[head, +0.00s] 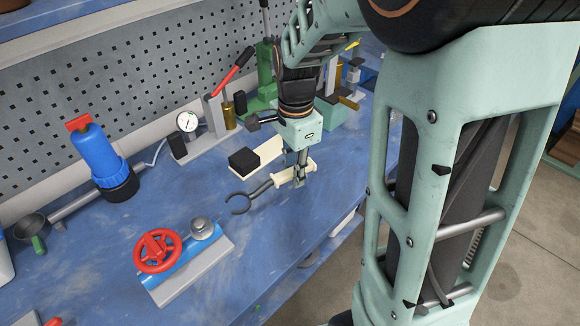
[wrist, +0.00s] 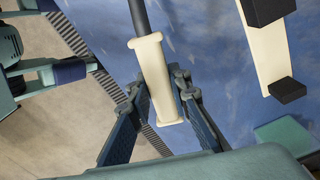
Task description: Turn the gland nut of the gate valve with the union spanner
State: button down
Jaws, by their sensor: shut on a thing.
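The union spanner (head: 262,190) has a dark grey shaft with an open hooked jaw and a cream handle. My gripper (head: 299,176) is shut on the cream handle, and the jaw points left, towards the valve side of the bench. In the wrist view the handle (wrist: 154,78) sits between the fingers, the grey shaft running out of the top edge. The gate valve (head: 172,270) has a red handwheel (head: 157,250) and a blue body on a grey base plate. A round grey metal part (head: 201,228) stands at its right. The spanner is apart from the valve. I cannot make out the gland nut clearly.
A cream rest (head: 262,158) with black blocks lies behind the spanner. The blue bench (head: 225,215) between spanner and valve is clear.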

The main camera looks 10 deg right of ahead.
aim_at(259, 190)
dwell(0.4)
jog(key=shift+s+a+p, duration=0.1)
jog(key=shift+s+a, duration=0.4)
jog(key=shift+a, duration=0.9)
jog(key=shift+s+a+p, duration=0.15)
jog(key=shift+s+a, duration=0.3)
jog(key=shift+a, duration=1)
jog(key=shift+s+a+p, duration=0.1)
jog(key=shift+s+a, duration=0.4)
jog(key=shift+a, duration=0.9)
jog(key=shift+f+b, duration=1)
jog(key=shift+f, duration=0.55)
jog(key=shift+s+d+m, duration=0.15)
jog(key=shift+s+m, duration=0.35)
jog(key=shift+s, duration=0.1)
jog(key=shift+s+d+m, duration=0.15)
jog(key=shift+s+m, duration=0.35)
jog(key=shift+s, duration=0.2)
